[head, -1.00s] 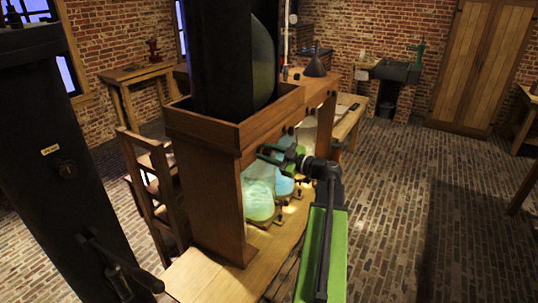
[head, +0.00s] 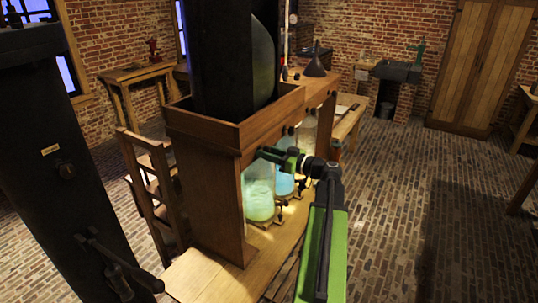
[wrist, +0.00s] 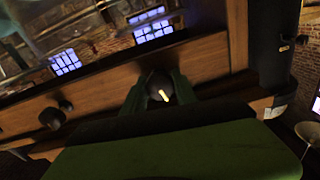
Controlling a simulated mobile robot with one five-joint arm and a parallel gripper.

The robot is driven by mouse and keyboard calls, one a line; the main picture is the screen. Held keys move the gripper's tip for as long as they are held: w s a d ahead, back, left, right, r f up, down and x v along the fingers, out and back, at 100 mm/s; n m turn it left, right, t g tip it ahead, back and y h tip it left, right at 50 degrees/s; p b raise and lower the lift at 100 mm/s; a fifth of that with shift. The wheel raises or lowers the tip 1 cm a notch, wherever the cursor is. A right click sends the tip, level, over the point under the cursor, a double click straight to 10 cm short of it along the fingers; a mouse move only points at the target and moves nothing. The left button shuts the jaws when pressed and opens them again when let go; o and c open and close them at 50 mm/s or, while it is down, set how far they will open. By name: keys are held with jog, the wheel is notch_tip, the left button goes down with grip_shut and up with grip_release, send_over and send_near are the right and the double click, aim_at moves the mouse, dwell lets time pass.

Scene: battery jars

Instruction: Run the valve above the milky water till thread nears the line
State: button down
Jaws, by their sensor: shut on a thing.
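My gripper (head: 266,153) is at the front board of the wooden stand (head: 205,190), above the glass jars. In the wrist view its two green fingers (wrist: 160,92) are shut on a dark round valve knob (wrist: 159,84) with a pale tilted mark. A jar with cloudy pale green liquid (head: 259,205) stands nearest, below the gripper. A jar with blue liquid (head: 285,184) is beside it, and a paler jar (head: 308,135) is farther along. The valve's outlet is hidden in the head view. I cannot make out a thread or a line on any jar.
Another dark knob (wrist: 52,118) sits to the left on the same board in the wrist view. A large dark cylinder (head: 222,60) stands in the trough on top. A dark funnel (head: 315,65) is at the far end. Brick floor at right is open.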

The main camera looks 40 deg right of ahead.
jog(key=m, duration=0.3)
jog(key=c, duration=0.8)
grip_release()
jog(key=v, duration=0.5)
